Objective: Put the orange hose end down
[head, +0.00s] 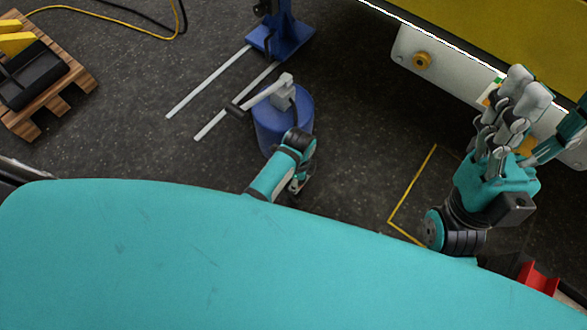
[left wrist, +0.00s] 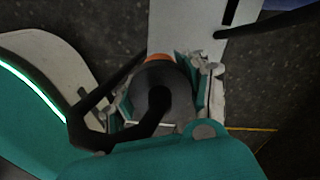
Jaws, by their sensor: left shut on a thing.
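My left gripper (head: 301,182) hangs low beside the blue drum in the head view, small and partly hidden by its own forearm. In the left wrist view its fingers (left wrist: 163,98) are shut around the hose end, a dark round fitting with an orange band (left wrist: 158,57) on its far side. A black hose-like loop (left wrist: 100,138) runs to the lower left. The hose end cannot be made out in the head view. My right gripper (head: 508,112) is large at the right, with grey fingers raised in front of a white panel. Whether these fingers hold anything cannot be told.
The blue drum (head: 270,130) carries a grey bracket with a dark handle. A blue stand (head: 280,40) with pale floor rails is behind it. The white panel (head: 445,62) and yellow machine (head: 500,30) fill the upper right. A pallet (head: 75,85) is far left.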

